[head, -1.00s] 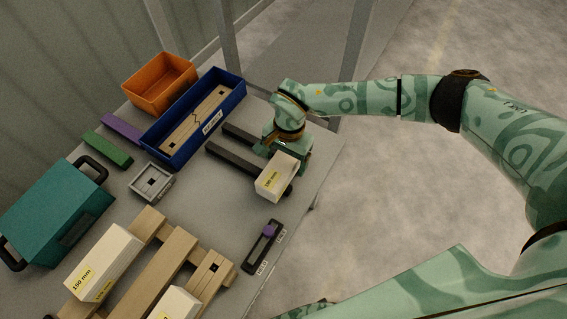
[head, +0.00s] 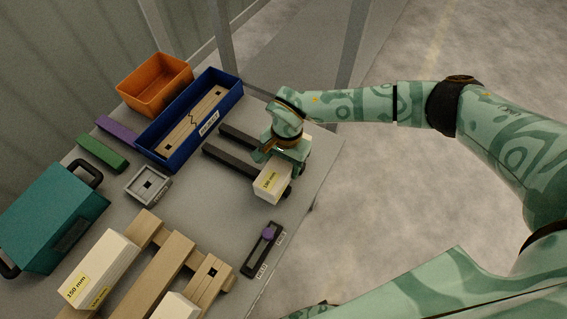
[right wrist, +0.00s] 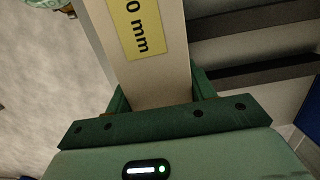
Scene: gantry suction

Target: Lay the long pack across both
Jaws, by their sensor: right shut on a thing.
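The long pack is a cream-white box with a yellow label; it is in my right gripper (head: 287,158) in the head view. The pack's (head: 270,184) labelled end sticks out toward the lower left of the gripper. In the right wrist view the pack (right wrist: 155,75) runs between the two green fingers, its label partly readable as "0 mm". Two dark parallel bars, the nearer bar (head: 230,163) and the farther bar (head: 236,135), lie beneath and left of the gripper. The pack overlaps their right ends; whether it touches them I cannot tell. My left gripper is not in view.
A wooden pallet (head: 165,263) carries a white box (head: 100,268) marked 150 mm and another white box (head: 177,307). A slider device (head: 262,248), blue tray (head: 158,150), orange bin (head: 155,85), grey square fixture (head: 148,184) and teal case (head: 50,220) stand around.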

